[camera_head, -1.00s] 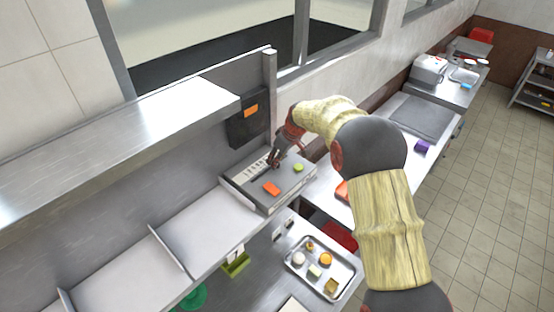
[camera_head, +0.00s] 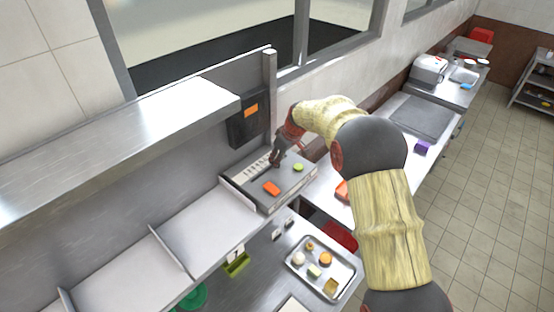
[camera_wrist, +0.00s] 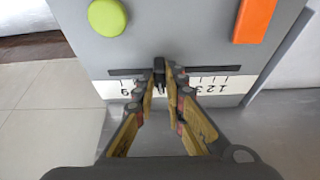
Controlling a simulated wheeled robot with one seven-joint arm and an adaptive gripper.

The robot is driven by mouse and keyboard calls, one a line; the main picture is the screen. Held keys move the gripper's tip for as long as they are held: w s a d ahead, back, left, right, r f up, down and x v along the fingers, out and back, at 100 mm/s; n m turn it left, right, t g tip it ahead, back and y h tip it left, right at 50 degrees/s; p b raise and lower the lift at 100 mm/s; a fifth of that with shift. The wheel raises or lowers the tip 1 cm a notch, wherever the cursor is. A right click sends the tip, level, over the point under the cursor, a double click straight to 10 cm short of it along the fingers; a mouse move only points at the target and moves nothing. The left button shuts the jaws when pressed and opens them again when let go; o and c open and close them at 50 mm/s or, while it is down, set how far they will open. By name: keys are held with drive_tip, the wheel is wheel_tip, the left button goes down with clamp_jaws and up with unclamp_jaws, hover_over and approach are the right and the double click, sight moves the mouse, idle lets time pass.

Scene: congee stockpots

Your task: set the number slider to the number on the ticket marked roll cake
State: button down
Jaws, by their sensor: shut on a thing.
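The number slider is on a grey control box (camera_head: 262,200), with a digit strip (camera_wrist: 210,90) along a dark slot. The slider's small black knob (camera_wrist: 159,66) stands in the slot in the wrist view. My gripper (camera_wrist: 165,88) is shut on this knob, and its fingers hide the middle digits. Digits show at both ends of the strip. In the head view my gripper (camera_head: 275,160) reaches down onto the box's strip side. A white ticket (camera_head: 238,250) with a dark mark stands by a green holder (camera_head: 236,265). Its wording is too small to read.
An orange block-shaped button (camera_head: 271,188) and a round green button (camera_head: 298,167) sit on the box near my fingers. A metal tray (camera_head: 345,270) of small food pieces lies on the lower counter. A black panel (camera_head: 248,125) with an orange screen hangs behind.

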drive_tip(key=shift+w+d, duration=0.1)
drive_tip(key=shift+w+d+f+b, duration=0.2)
drive_tip(key=shift+w+d+b, duration=0.3)
drive_tip(key=shift+b, duration=0.2)
drive_tip(key=shift+w+d+r, duration=0.1)
drive_tip(key=shift+w+d, duration=0.15)
drive_tip(key=c, duration=1.8)
unclamp_jaws()
drive_tip(key=shift+c, duration=0.2)
drive_tip(key=shift+r, duration=0.15)
